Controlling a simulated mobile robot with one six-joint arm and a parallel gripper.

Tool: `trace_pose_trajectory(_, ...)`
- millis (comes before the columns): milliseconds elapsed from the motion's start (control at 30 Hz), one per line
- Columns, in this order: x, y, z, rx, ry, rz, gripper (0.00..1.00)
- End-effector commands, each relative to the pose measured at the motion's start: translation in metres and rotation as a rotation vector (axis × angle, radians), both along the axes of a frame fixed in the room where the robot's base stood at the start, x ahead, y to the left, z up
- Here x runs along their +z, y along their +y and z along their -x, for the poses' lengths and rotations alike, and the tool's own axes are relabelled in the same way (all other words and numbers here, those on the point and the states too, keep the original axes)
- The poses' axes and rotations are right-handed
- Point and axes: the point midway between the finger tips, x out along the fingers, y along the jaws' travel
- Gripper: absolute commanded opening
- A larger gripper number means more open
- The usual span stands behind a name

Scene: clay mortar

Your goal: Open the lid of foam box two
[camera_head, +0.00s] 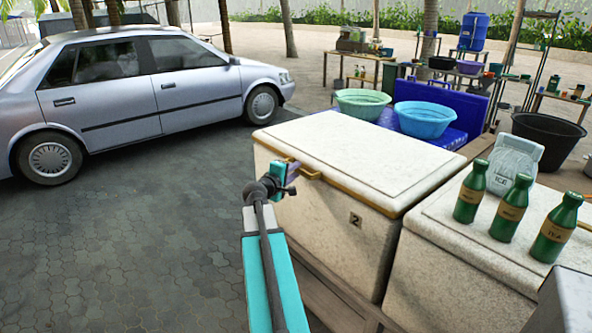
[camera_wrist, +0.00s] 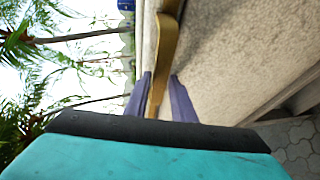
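Foam box two (camera_head: 325,228) is a speckled white box with a "2" label on its front. Its lid (camera_head: 365,150) lies flat and closed on top, with a gold-brown edge and handle (camera_head: 310,174) along the front. My gripper (camera_head: 290,170) is at the left end of this handle. The handle's lower end is partly hidden between the fingers.
A second white box (camera_head: 455,280) stands to the right, bearing green bottles (camera_head: 511,208) and an ice bag (camera_head: 514,160). Green (camera_head: 362,103) and blue (camera_head: 425,118) basins stand behind. A silver car (camera_head: 140,90) is parked left. Paving in front is clear.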

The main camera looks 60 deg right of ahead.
Motion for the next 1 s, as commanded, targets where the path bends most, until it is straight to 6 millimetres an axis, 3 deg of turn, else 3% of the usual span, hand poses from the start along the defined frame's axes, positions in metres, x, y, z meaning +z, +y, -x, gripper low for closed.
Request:
trace_pose_trajectory(200, -0.003, -0.017, -0.001, -0.002, 0.0, 0.0, 0.23)
trace_pose_trajectory(600, -0.004, -0.02, -0.001, -0.001, 0.0, 0.0, 0.23)
trace_pose_trajectory(767, -0.004, -0.02, -0.001, -0.001, 0.0, 0.0, 0.0)
trace_pose_trajectory(1000, -0.004, -0.016, -0.003, 0.001, 0.0, -0.001, 0.0)
